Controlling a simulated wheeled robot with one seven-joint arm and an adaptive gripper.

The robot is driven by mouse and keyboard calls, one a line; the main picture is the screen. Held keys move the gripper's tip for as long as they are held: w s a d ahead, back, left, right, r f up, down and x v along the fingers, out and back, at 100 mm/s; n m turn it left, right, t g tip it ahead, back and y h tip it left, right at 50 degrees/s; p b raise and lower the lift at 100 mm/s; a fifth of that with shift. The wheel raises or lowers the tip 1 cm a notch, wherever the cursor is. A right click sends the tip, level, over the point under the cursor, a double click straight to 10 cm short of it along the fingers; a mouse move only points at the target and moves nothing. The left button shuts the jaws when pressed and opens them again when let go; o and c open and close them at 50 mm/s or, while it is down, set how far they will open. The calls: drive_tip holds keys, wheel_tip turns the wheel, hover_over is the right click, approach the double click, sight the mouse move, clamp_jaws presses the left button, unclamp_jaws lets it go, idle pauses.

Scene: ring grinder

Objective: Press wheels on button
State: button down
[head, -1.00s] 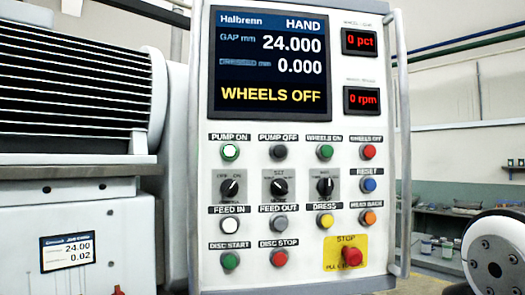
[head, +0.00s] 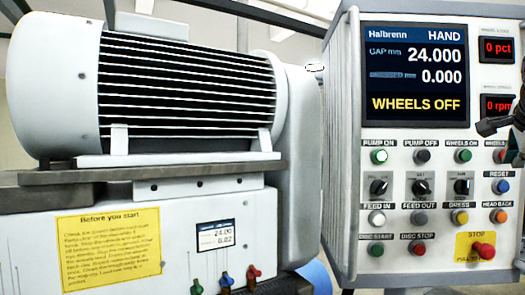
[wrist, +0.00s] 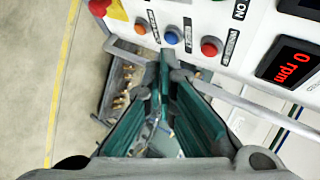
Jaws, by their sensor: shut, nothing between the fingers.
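The green WHEELS ON button (head: 463,155) sits in the top button row of the control panel (head: 350,200), right of PUMP OFF, and is not in the wrist view. My gripper (head: 486,127) enters at the right edge of the head view, its dark tip in front of the panel, just above and right of that button. In the wrist view my gripper (wrist: 170,68) has its fingertips together and empty, near the red WHEELS OFF button (wrist: 210,47). I cannot tell whether they touch the panel. The screen (head: 415,75) reads WHEELS OFF.
The blue RESET button (wrist: 172,37) and orange HEAD BACK button (wrist: 141,27) are close to the fingertips. The red STOP knob (head: 483,250) sits on a yellow plate below. A metal rail (wrist: 250,105) runs along the panel edge. A large motor (head: 190,90) stands left.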

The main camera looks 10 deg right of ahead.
sight(465, 156)
drive_tip(key=shift+w+r, duration=0.1)
drive_tip(key=shift+w, duration=0.05)
drive_tip(key=w+d+b, duration=0.1)
drive_tip(key=w+b, duration=0.2)
drive_tip(key=w, duration=0.5)
drive_tip(key=shift+w+d, duration=0.25)
drive_tip(key=shift+d, duration=0.1)
drive_tip(key=shift+w, duration=0.1)
idle(1.4)
drive_tip(key=shift+w+d, duration=0.1)
drive_tip(key=shift+w, duration=0.2)
drive_tip(key=shift+w+d+b, duration=0.1)
drive_tip(key=shift+w+b, duration=0.45)
idle(0.8)
drive_tip(key=shift+s, duration=0.15)
idle(0.3)
drive_tip(key=shift+s+a, duration=0.2)
drive_tip(key=shift+s, duration=0.55)
drive_tip(key=shift+s, duration=0.1)
